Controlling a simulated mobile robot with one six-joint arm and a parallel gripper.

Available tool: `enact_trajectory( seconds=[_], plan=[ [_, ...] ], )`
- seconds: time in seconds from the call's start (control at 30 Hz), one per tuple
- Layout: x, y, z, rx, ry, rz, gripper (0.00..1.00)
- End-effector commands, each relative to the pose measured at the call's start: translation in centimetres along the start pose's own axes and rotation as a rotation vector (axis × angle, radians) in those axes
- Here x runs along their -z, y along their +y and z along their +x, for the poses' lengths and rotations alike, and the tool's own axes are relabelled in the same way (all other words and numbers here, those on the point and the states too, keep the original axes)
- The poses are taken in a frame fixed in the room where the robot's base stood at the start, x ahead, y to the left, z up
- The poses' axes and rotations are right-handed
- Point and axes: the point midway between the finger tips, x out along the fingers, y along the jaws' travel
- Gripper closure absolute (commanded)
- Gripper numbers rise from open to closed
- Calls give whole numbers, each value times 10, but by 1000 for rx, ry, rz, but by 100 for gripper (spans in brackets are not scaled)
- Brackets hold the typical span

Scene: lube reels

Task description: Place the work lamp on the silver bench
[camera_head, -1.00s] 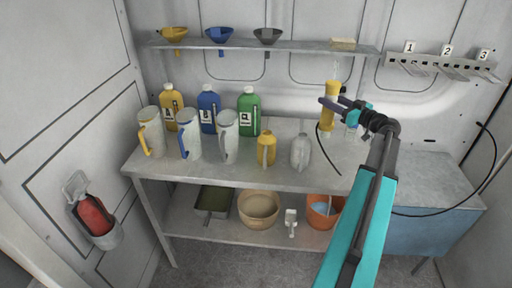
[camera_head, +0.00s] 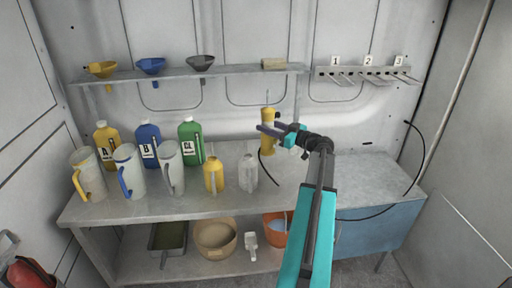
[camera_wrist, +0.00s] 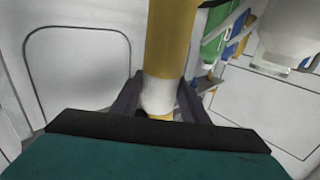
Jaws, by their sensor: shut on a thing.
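The work lamp (camera_head: 267,132) is yellow, upright, with a thin hook on top and a dark cord hanging from its side. My gripper (camera_head: 272,131) is shut on it. In the wrist view the lamp's yellow body (camera_wrist: 170,40) and pale neck stand between the two dark fingers (camera_wrist: 158,98). The silver bench (camera_head: 210,200) is a long grey metal table with a lower shelf. The lamp appears over the back right part of its top; I cannot tell the gap below it. My forearm hides part of the bench's right end.
Several jugs (camera_head: 172,170) and bottles (camera_head: 148,145) crowd the bench's left and middle. A wall shelf (camera_head: 190,74) with funnels and a numbered hook rail (camera_head: 368,75) are above. A blue cabinet (camera_head: 378,235) adjoins at right.

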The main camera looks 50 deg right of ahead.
Motion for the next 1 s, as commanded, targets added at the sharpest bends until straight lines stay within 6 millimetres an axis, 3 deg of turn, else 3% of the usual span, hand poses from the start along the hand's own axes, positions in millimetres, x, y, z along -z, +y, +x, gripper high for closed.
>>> enact_trajectory(
  seconds=[0.33, 0.83, 1.0],
  plan=[
    [-34, 1, 0, -1, 2, 0, 100],
    [-40, 1, -1, -2, 2, 0, 100],
    [-50, 1, -1, -2, 2, 1, 100]
  ],
)
